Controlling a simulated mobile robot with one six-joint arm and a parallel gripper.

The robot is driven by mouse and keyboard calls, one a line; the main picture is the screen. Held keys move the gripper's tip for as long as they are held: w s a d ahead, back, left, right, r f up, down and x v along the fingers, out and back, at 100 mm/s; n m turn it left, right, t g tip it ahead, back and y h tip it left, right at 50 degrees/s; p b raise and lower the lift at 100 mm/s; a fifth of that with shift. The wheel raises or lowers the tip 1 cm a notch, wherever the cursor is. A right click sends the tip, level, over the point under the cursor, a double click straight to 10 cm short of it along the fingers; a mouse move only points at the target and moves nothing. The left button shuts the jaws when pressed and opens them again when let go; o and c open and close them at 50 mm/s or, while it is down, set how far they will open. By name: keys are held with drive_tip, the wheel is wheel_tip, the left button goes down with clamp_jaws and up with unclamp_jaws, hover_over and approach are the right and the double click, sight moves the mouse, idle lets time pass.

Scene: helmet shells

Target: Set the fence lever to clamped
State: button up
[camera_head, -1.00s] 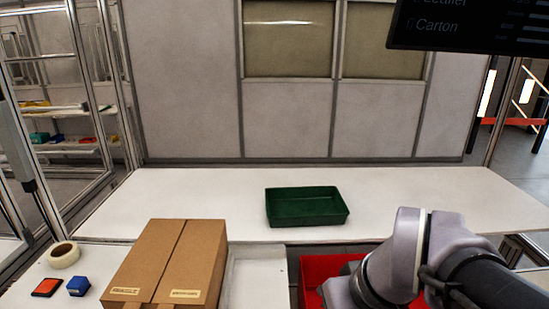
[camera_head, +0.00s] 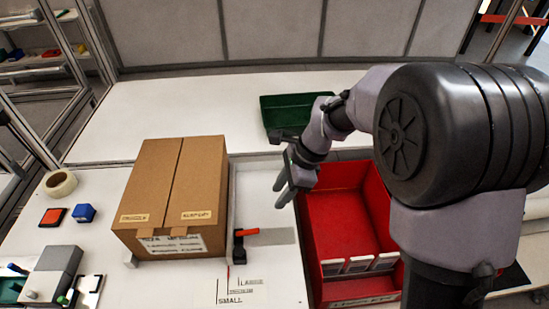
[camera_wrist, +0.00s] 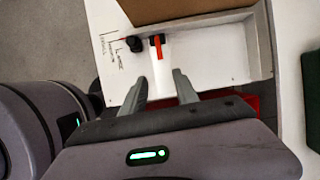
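The fence lever (camera_head: 247,232) has a red-orange handle on a black base, on the white table just right of the carton. In the head view its handle points right. It also shows in the wrist view (camera_wrist: 158,44), ahead of the fingers near the top. My gripper (camera_head: 282,190) is above the table, up and right of the lever in the head view. In the wrist view my gripper (camera_wrist: 160,88) has its two fingers apart with nothing between them. The lever lies beyond the fingertips, apart from them.
A closed cardboard carton (camera_head: 170,195) stands left of the lever. A red bin (camera_head: 345,215) is to the right, a green tray (camera_head: 285,108) behind. Scale markings with the word SMALL (camera_head: 230,300) lie in front of the lever. A tape roll (camera_head: 60,184) and blue block (camera_head: 84,213) sit left.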

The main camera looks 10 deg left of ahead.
sight(255, 230)
drive_tip(key=b+x, duration=0.6)
drive_tip(key=x, duration=1.2)
drive_tip(key=shift+s+f+b, duration=0.1)
drive_tip(key=shift+f+b, duration=0.2)
drive_tip(key=shift+b, duration=0.05)
clamp_jaws()
